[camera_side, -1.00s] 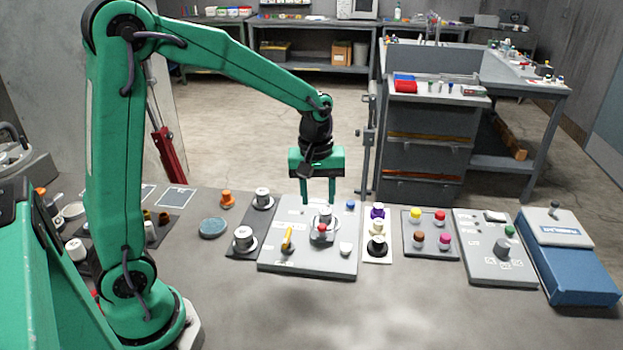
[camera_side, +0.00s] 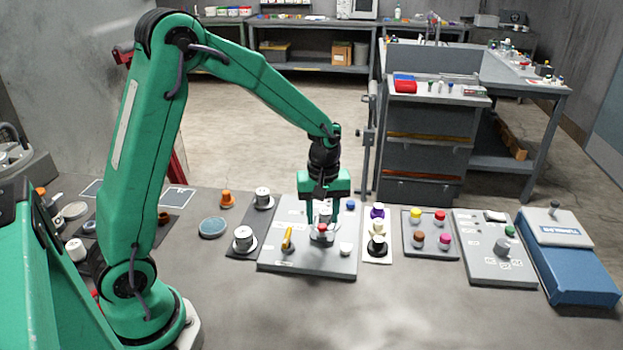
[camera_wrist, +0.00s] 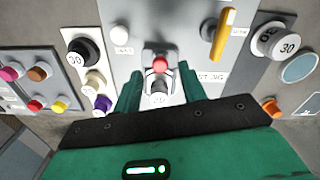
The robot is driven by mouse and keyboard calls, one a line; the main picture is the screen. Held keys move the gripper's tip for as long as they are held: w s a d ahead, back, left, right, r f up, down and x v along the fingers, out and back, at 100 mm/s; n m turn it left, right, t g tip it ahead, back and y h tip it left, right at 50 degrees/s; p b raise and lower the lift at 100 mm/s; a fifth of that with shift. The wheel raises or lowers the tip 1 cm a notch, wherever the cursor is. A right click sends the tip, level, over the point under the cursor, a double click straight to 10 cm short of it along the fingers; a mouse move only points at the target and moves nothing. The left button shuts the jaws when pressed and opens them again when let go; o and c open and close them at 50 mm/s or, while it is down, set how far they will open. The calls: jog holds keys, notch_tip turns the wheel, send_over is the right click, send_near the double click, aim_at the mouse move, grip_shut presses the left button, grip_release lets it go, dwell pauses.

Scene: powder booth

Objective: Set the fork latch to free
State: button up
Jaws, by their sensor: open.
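A sloped grey panel (camera_side: 308,266) lies on the bench and carries a small fitting with a red knob (camera_side: 321,227), which looks like the fork latch. In the wrist view the red knob (camera_wrist: 160,64) sits on a pale bracket, with a grey cylinder just below it in the picture. My gripper (camera_side: 322,220) points down over this fitting. Its jaws (camera_wrist: 160,72) are open, one finger on each side of the fitting, with no clear grip on it. Whether a finger touches it cannot be told. The fingers partly hide the fitting in the side view.
The same panel has a yellow lever (camera_side: 287,239), a white knob (camera_side: 346,249) and a blue button (camera_side: 350,204). Coloured knobs stand close at right. The bench front (camera_side: 400,315) is clear.

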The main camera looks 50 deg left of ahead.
aim_at(322, 227)
jog(key=shift+f, duration=2.1)
jog(key=shift+c, duration=0.4)
grip_shut()
